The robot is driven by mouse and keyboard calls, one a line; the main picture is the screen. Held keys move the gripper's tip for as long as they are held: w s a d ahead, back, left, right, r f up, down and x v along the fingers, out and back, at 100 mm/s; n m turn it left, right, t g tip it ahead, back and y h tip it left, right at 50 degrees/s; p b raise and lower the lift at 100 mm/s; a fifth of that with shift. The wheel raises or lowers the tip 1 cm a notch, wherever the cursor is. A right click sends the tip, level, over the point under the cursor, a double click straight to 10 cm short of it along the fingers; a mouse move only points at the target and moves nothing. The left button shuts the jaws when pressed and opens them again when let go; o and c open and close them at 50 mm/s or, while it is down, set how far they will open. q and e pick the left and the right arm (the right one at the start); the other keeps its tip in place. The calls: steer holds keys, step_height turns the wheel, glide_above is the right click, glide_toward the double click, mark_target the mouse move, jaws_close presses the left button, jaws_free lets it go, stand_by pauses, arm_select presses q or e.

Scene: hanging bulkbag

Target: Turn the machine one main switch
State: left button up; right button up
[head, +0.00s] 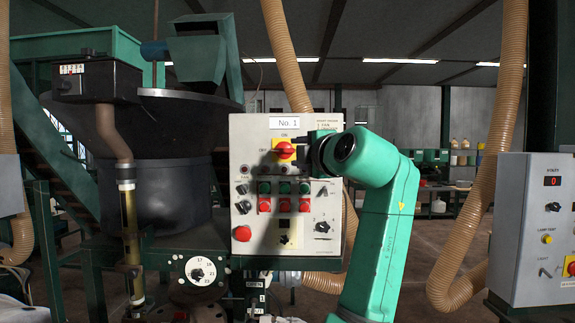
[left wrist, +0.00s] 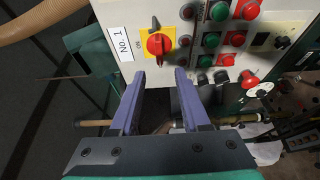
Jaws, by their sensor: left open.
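The machine one main switch is a red rotary knob (head: 284,150) on a yellow plate, under the "No. 1" label on a grey control panel (head: 240,135). ON is marked above it and OFF to its left. In the left wrist view the knob (left wrist: 159,44) appears just beyond and between my fingertips. My left gripper (head: 304,150) is close to the panel, right of the knob; its wrist hides part of the panel. Its two purple fingers (left wrist: 159,76) are open with nothing between them. The knob's exact angle is hard to read. My right gripper is not in view.
Below the switch are rows of green and red buttons (head: 284,197), small black selectors and a red emergency button (head: 242,233). A tan hose (head: 285,60) hangs behind the panel. A second grey panel (head: 540,230) stands at the right. A dark hopper (head: 150,140) stands left.

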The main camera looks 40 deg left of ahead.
arm_select(q)
steer(key=b+v, duration=0.1)
steer(key=v, duration=0.4)
steer(key=shift+s+d, duration=0.2)
steer(key=shift+d, duration=0.05)
